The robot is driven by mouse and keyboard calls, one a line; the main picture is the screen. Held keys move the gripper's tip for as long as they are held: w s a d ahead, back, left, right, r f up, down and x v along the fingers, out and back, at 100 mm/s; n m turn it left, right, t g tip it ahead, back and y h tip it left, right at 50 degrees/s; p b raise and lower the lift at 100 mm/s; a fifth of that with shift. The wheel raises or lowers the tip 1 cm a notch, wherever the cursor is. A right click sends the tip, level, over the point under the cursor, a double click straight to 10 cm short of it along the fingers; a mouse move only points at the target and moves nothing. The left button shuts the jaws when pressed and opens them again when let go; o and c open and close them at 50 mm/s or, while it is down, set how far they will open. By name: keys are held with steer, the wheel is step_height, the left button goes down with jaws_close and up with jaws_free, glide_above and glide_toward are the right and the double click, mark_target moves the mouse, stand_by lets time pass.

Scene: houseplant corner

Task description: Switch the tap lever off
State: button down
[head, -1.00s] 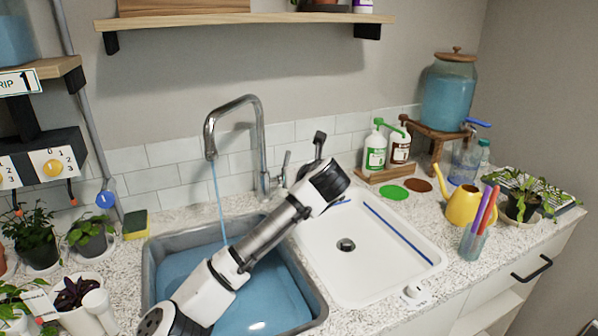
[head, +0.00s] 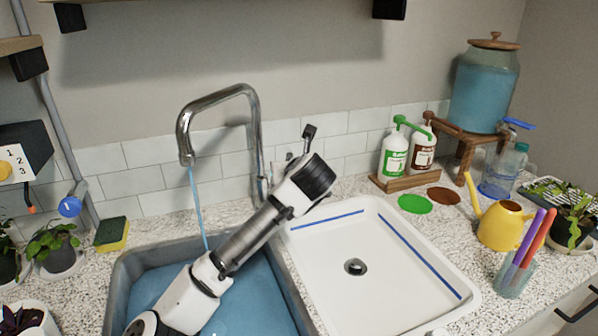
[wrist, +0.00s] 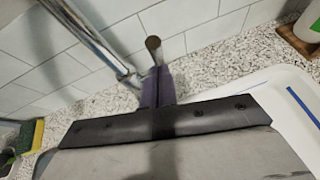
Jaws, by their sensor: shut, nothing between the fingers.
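The chrome tap (head: 256,130) stands behind the sink, and a thin blue stream (head: 197,205) runs from its spout into the left basin. The tap lever shows in the head view only as a small chrome bit (head: 289,156) right of the tap column, mostly hidden by my arm. In the wrist view the lever (wrist: 154,46) sticks up just beyond my gripper (wrist: 157,80), beside the tap body. My gripper's dark fingers are shut and empty, very close to the lever; I cannot tell whether they touch. In the head view the fingers are hidden behind my wrist.
The left basin (head: 118,290) holds blue water; the white right basin (head: 400,265) is empty. A sponge (head: 112,233) lies at left. A shelf hangs above.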

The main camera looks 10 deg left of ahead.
mark_target(288, 159)
steer(key=shift+w+a+r, duration=0.1)
steer(key=shift+w+a, duration=0.05)
steer(key=shift+w, duration=0.1)
steer(key=shift+r, duration=0.15)
steer(key=p, duration=0.2)
steer(key=w+a+r+g+p, duration=0.1)
steer(key=p, duration=0.1)
steer(key=shift+w+r+h+p, duration=0.15)
steer(key=shift+r+h+p, duration=0.15)
steer(key=shift+h+p, duration=0.1)
steer(key=shift+w+a+r, duration=0.2)
steer(key=shift+w+a, duration=0.3)
steer(key=shift+w, duration=0.35)
steer(key=shift+a+r, duration=0.1)
steer(key=shift+r, duration=0.05)
